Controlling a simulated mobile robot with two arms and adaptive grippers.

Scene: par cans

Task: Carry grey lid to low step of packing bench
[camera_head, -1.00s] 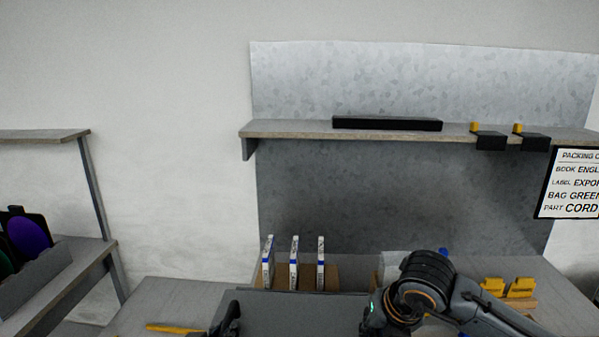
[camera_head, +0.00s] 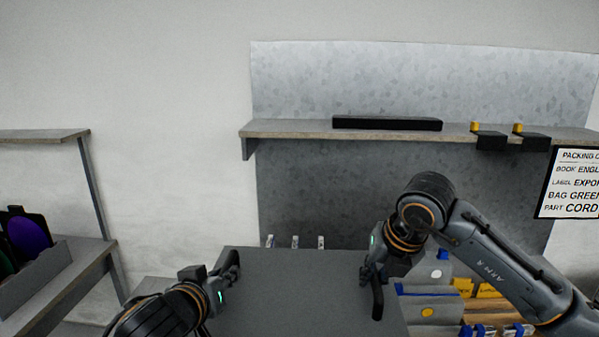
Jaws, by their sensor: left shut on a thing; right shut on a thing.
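The grey lid (camera_head: 295,292) is a wide flat panel held between my two grippers, in the lower middle of the view. My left gripper (camera_head: 230,268) is shut on its left edge. My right gripper (camera_head: 374,288) is shut on its right edge, with a dark finger showing over the surface. The packing bench has a metal back panel (camera_head: 320,190) and a high shelf (camera_head: 285,129). The lid hides much of the bench top, and I cannot make out the low step.
Tops of upright booklets (camera_head: 294,242) show just behind the lid. Yellow boxes (camera_head: 488,290) and a grey-blue packet (camera_head: 428,305) lie right of it, partly behind my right arm. A black bar (camera_head: 387,123) rests on the shelf. A side rack (camera_head: 75,275) stands at left.

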